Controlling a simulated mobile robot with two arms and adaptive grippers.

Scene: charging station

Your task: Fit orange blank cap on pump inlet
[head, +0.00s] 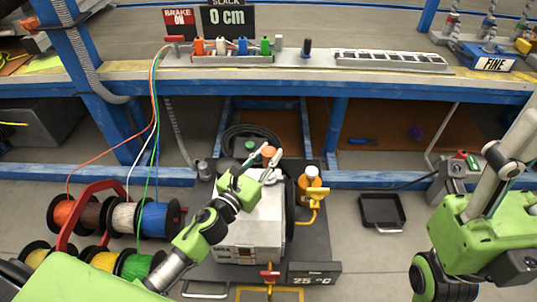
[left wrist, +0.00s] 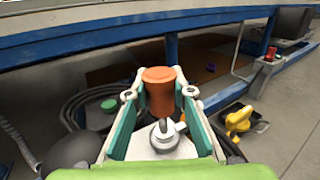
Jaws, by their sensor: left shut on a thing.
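The orange blank cap (left wrist: 159,92) is between the fingers of my left gripper (left wrist: 160,98) in the left wrist view. In the head view the cap (head: 268,152) shows between the fingertips of my left gripper (head: 267,157), above the back part of the grey-white pump unit (head: 248,225). A small silver fitting (left wrist: 165,134) shows just below the cap in the left wrist view. I cannot tell whether the cap touches anything beneath it. The gripper and its arm hide part of the pump's top. My right arm is at the right, with its gripper out of view.
A green cap (head: 250,146) and coiled black hose (head: 243,132) lie behind the pump. Cable spools (head: 115,218) are left.

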